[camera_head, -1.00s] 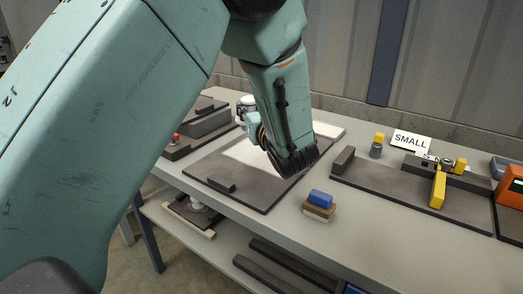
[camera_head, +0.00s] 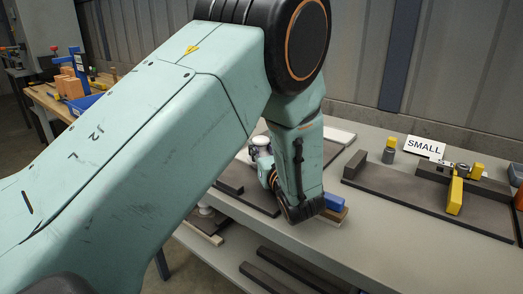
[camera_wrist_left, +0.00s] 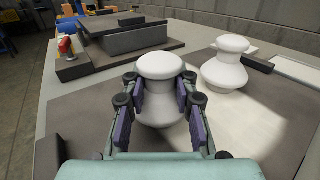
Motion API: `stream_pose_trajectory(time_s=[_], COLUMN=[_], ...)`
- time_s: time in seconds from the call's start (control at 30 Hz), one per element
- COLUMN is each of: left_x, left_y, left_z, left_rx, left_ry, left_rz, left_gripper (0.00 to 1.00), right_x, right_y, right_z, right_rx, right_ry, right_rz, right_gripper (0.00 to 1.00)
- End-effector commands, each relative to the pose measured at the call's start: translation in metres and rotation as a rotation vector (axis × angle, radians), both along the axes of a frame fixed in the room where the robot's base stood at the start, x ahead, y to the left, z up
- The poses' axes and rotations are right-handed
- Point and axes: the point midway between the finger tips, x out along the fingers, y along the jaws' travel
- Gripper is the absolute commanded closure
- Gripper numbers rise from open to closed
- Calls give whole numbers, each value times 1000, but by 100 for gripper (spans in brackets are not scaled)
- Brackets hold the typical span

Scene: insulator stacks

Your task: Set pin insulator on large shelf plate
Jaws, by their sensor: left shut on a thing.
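In the left wrist view a white pin insulator (camera_wrist_left: 160,68), with a rounded cap and narrower neck, sits between the fingers of my left gripper (camera_wrist_left: 163,108). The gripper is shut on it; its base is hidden. In the head view the held insulator (camera_head: 261,143) shows as a small white piece at the left side of my left gripper (camera_head: 268,168), over the bench. On the lower shelf a white piece (camera_head: 205,211) shows, partly hidden by my arm. No large-plate label is visible. My right gripper is not in view.
A blue block on brown blocks (camera_head: 335,204) sits beside my left wrist. A "SMALL" sign (camera_head: 424,147) and a dark tray (camera_head: 400,190) are to the right. A dark fixture (camera_wrist_left: 115,45) stands ahead. Dark bars (camera_head: 275,270) lie on the lower shelf.

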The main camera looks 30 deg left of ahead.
Motion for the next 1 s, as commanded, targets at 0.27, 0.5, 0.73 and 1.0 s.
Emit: stream_pose_trajectory(time_s=[0.27,0.5,0.73,1.0], left_x=[1,0,0,1], left_y=[1,1,1,-1], left_z=[-3,-3,-3,1], left_rx=[0,-2,-1,0], left_ry=[-1,1,2,1], left_rz=[0,0,0,-1], left_gripper=[100,52,49,49], right_x=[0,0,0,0], right_y=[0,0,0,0], right_z=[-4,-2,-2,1], right_rx=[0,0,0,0], right_ry=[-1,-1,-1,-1], right_rz=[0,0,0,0], right_gripper=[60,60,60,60])
